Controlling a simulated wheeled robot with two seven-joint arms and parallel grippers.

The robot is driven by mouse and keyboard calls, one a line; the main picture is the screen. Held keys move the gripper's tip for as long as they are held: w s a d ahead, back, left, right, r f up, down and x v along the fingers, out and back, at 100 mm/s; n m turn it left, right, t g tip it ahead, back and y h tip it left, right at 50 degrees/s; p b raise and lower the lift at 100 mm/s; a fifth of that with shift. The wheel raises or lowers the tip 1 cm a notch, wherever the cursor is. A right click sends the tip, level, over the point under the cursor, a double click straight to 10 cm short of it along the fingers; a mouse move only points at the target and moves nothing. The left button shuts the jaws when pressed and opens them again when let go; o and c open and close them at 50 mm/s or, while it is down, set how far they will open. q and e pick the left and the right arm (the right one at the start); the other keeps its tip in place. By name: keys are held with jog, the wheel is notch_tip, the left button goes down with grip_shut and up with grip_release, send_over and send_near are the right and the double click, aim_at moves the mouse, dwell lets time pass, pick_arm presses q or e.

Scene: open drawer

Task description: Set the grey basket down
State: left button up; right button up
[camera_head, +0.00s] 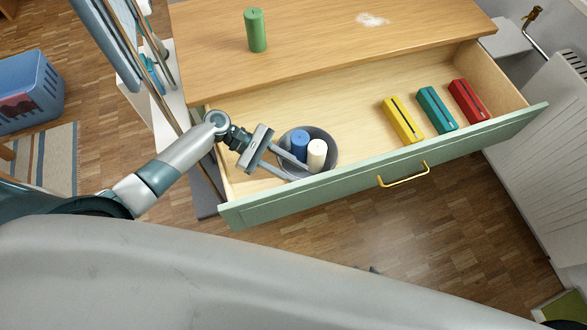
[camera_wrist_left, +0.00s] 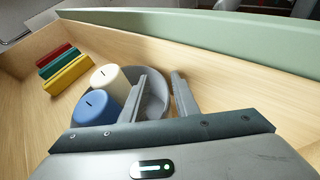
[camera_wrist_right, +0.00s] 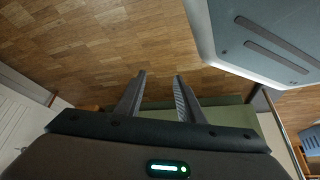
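The round grey basket (camera_head: 331,148) sits inside the open drawer at its left end. It holds a blue cylinder (camera_head: 299,143) and a cream cylinder (camera_head: 317,155). In the left wrist view the basket (camera_wrist_left: 158,84) shows beyond the fingertips, with the blue cylinder (camera_wrist_left: 97,107) and cream cylinder (camera_wrist_left: 109,80). My left gripper (camera_head: 303,172) is at the basket's near left side, its fingers apart. In the left wrist view part of the basket wall shows between the fingers (camera_wrist_left: 163,85); I cannot tell whether they touch it. My right gripper (camera_wrist_right: 161,80) is open and empty.
Yellow (camera_head: 403,120), teal (camera_head: 437,110) and red (camera_head: 468,101) boxes lie at the drawer's right end. The drawer front (camera_head: 380,166) is green with a yellow handle (camera_head: 404,176). A green cylinder (camera_head: 256,30) stands on the cabinet top. The drawer's middle is bare.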

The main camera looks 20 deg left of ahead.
pick_arm(q)
jog(key=shift+r, duration=0.1)
pick_arm(e)
jog(key=shift+r, duration=0.1)
pick_arm(q)
jog(key=shift+r, duration=0.25)
jog(key=v, duration=0.7)
jog(key=shift+a+r+b, duration=0.25)
jog(key=shift+r+b, duration=0.1)
pick_arm(e)
jog(key=shift+s+d+f+g, duration=0.35)
jog(key=shift+s+f, duration=0.1)
jog(key=shift+s, duration=0.2)
jog(key=shift+w, duration=0.1)
jog(key=shift+w+r, duration=0.2)
jog(key=shift+w, duration=0.55)
jog(key=shift+s, duration=0.1)
